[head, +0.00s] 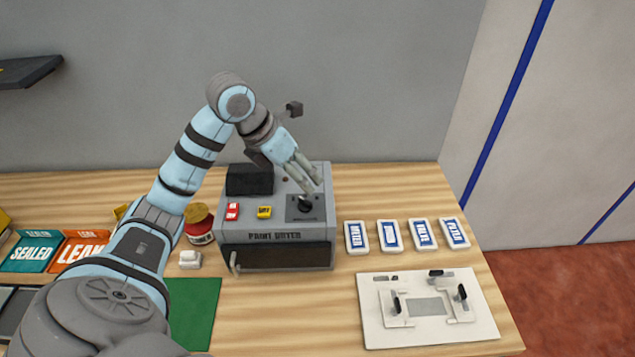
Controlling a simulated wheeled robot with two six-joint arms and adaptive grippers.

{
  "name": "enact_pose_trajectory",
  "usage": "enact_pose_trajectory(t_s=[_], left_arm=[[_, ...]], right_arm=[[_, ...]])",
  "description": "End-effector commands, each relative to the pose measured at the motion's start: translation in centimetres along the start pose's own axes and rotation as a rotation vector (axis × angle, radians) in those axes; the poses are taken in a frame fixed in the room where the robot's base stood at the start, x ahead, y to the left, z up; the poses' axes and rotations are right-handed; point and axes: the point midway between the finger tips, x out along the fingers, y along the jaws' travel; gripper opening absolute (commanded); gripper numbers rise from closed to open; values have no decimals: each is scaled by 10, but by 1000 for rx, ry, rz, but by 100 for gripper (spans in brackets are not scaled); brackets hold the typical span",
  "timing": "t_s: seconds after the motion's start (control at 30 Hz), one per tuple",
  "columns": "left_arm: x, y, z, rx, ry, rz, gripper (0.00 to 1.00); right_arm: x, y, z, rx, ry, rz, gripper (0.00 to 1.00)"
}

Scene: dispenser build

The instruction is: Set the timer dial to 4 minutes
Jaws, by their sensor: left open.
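The timer dial (305,205) is a small black knob on a dark square plate on top of the grey box labelled "PAINT DRYER" (275,255). My left gripper (311,186) is open, with its fingers pointing down just above the dial. I cannot tell whether the fingertips touch the dial or which setting it points to. A red switch (232,211) and a yellow switch (264,212) are on the same top face, left of the dial. My right gripper is not in view.
Several white and blue labelled blocks (357,237) stand in a row right of the box. A white fixture board (370,325) lies at the front right. A jar (200,224), a green mat (195,312) and "SEALED" and "LEAK" cards (33,253) are at the left.

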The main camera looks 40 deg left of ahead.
Motion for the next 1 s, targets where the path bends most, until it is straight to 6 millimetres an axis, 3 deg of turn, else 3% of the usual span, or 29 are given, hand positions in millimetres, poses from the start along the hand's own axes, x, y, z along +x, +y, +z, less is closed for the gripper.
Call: enact_pose_trajectory(t_s=[0.07,0.17,0.47,0.7,1.0], left_arm=[[-12,25,-10,-35,60,96,55],[-4,33,-17,-49,84,125,55],[80,42,-29,-50,87,119,55],[120,46,-27,-46,86,119,55],[127,47,-28,-45,84,121,55]], right_arm=[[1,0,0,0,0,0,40],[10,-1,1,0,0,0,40],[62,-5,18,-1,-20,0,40],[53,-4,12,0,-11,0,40],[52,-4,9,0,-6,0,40]])
